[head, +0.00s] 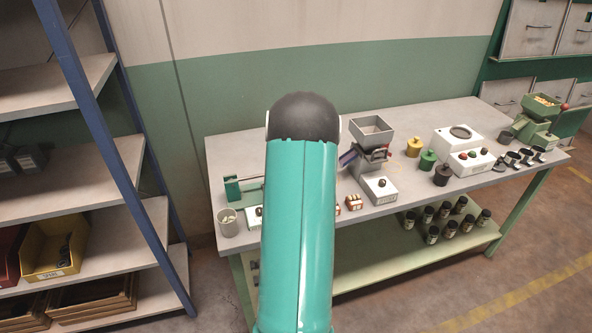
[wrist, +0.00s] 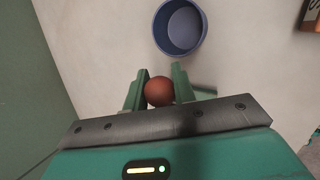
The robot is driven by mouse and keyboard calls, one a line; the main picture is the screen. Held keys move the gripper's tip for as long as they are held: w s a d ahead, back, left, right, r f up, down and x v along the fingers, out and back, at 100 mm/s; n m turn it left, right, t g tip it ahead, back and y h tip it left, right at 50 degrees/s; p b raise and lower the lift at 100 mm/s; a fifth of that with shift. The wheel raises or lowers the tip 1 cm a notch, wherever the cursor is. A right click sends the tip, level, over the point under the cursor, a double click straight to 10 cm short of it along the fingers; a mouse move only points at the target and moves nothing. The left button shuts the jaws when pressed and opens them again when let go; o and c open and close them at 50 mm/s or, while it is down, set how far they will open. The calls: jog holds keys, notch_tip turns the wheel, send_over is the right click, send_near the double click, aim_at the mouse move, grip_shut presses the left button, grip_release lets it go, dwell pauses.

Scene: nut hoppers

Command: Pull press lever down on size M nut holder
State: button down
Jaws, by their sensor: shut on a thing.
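In the wrist view, my gripper (wrist: 159,78) has its two green fingers on either side of a round red-brown knob (wrist: 159,93) and is shut on it. The knob looks like the ball end of a press lever; the lever's shaft and the body under it are hidden by my gripper. No size M label is readable. In the head view, my arm covers the middle-left of the bench, and my gripper and the held knob are hidden behind it. A green device with a thin bar (head: 233,190) shows partly at the left of my arm.
A blue cup (wrist: 180,28) stands just beyond the fingers. On the bench (head: 484,192) are a grey hopper (head: 371,128), a green hopper with a red knob (head: 541,106), small jars and a light cup (head: 228,223). Shelving (head: 84,205) stands at left.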

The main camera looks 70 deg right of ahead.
jog(key=shift+w+a+f, duration=0.15)
jog(key=shift+a+f, duration=0.1)
jog(key=shift+f, duration=0.05)
jog(key=c, duration=1.1)
grip_release()
jog(key=shift+d, duration=0.1)
jog(key=shift+c, duration=0.2)
jog(key=shift+r, duration=0.45)
jog(key=v, duration=1.3)
